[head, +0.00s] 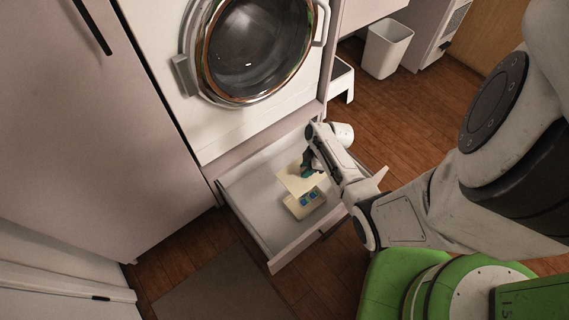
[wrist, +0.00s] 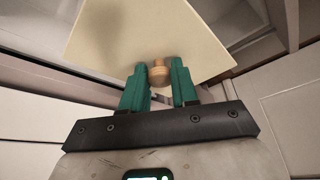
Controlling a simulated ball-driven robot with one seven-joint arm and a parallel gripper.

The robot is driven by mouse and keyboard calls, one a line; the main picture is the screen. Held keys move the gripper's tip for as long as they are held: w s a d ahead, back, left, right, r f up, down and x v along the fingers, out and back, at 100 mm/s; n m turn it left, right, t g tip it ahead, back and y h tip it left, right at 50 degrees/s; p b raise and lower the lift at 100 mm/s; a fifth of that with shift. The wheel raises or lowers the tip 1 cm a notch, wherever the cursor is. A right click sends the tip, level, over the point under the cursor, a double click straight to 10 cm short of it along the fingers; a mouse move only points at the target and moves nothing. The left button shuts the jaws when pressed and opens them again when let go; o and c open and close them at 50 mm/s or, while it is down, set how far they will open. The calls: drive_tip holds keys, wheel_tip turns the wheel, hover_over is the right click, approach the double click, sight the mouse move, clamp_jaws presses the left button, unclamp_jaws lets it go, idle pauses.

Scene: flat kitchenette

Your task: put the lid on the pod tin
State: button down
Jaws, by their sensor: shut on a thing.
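My gripper (head: 308,171) is shut on the lid (head: 293,182), a flat cream square panel. In the wrist view my gripper (wrist: 160,88) has its green fingers on either side of the lid's round wooden knob (wrist: 159,70). The lid (wrist: 150,30) fills the top of that view and hides what lies beyond it. In the head view the pod tin (head: 303,206), a small cream box with blue pods inside, sits open in the drawer. The lid is held over the far side of the tin and covers part of it from view. The gap between them is hard to judge.
The tin stands in a pulled-out white drawer (head: 249,205) under the washing machine (head: 255,50). The drawer's left part is clear. A tall cabinet (head: 90,110) stands to the left. A white bin (head: 386,48) and a step stool (head: 342,78) are behind. A mat (head: 225,290) lies in front.

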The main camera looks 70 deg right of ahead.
drive_tip(key=f, duration=0.1)
drive_tip(key=s+f, duration=0.1)
drive_tip(key=s+b, duration=0.1)
drive_tip(key=shift+s+d+f, duration=0.15)
drive_tip(key=shift+d+f, duration=0.1)
drive_tip(key=shift+f, duration=0.15)
wheel_tip(320, 180, down, 13)
drive_tip(key=b, duration=1.3)
drive_tip(key=shift+w+f, duration=0.15)
drive_tip(key=shift+w, duration=0.1)
drive_tip(key=shift+f, duration=0.1)
wheel_tip(320, 180, down, 4)
drive_tip(key=b, duration=0.4)
drive_tip(key=shift+b, duration=0.4)
drive_tip(key=shift+f+b, duration=0.4)
drive_tip(key=shift+f, duration=0.25)
drive_tip(key=shift+f, duration=0.6)
drive_tip(key=c, duration=0.8)
unclamp_jaws()
drive_tip(key=shift+r, duration=0.1)
